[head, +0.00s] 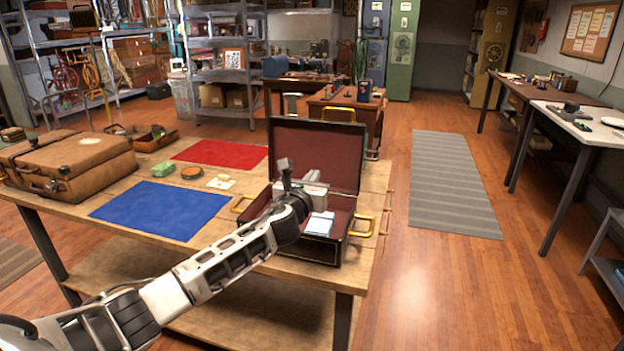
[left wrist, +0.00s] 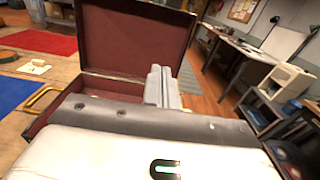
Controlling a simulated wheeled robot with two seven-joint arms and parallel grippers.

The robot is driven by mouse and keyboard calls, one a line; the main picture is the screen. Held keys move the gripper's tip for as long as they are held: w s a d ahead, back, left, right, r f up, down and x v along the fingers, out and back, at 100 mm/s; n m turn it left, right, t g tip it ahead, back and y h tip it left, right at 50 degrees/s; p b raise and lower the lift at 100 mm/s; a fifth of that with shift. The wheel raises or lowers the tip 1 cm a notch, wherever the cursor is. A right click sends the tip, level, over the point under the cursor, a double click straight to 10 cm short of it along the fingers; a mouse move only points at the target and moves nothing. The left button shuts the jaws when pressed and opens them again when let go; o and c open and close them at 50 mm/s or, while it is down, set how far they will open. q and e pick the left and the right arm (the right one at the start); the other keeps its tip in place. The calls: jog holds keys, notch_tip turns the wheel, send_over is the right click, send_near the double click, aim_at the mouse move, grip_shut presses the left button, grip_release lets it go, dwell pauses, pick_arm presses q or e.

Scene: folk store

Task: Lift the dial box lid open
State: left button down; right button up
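The dial box (head: 313,249) is a black case with a dark red lining and brass handles, at the right end of the wooden table. Its lid (head: 335,150) stands up, open, at the back; its red inside also fills the middle of the left wrist view (left wrist: 125,40). My left gripper (head: 312,176) is over the open box, in front of the lid. In the left wrist view its two grey fingers (left wrist: 161,86) lie side by side with no clear gap and nothing visible between them. A pale item (head: 320,224) shows inside the box. My right gripper is out of view.
A blue mat (head: 150,209) and a red mat (head: 222,153) lie on the wooden table (head: 205,255). A brown suitcase (head: 75,165) sits at its left. A green block (head: 163,169) and a round tin (head: 192,173) lie between. Floor with a grey rug (head: 450,185) is clear at right.

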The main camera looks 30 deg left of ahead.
pick_arm(q)
jog(key=v, duration=1.1)
dwell(0.3)
jog(key=shift+d, duration=0.1)
jog(key=s+d+f+n+g+h, duration=0.2)
jog(key=s+d+f+n, duration=0.3)
jog(key=f, duration=0.4)
jog(key=s+d+f+n+g+h, duration=0.2)
jog(key=s+d+f+n, duration=0.2)
jog(key=f+n, duration=0.3)
jog(key=s+d+f+n+g+h, duration=0.1)
jog(key=s+d+f+n, duration=0.3)
jog(key=s+f+n, duration=0.2)
jog(key=s+d+f+n+g+h, duration=0.1)
jog(key=s+d+f+n, duration=0.4)
jog(key=s+n, duration=0.6)
jog(key=shift+d+f+n+g+h, duration=0.35)
jog(key=shift+f+n+g, duration=0.4)
jog(key=shift+n, duration=0.25)
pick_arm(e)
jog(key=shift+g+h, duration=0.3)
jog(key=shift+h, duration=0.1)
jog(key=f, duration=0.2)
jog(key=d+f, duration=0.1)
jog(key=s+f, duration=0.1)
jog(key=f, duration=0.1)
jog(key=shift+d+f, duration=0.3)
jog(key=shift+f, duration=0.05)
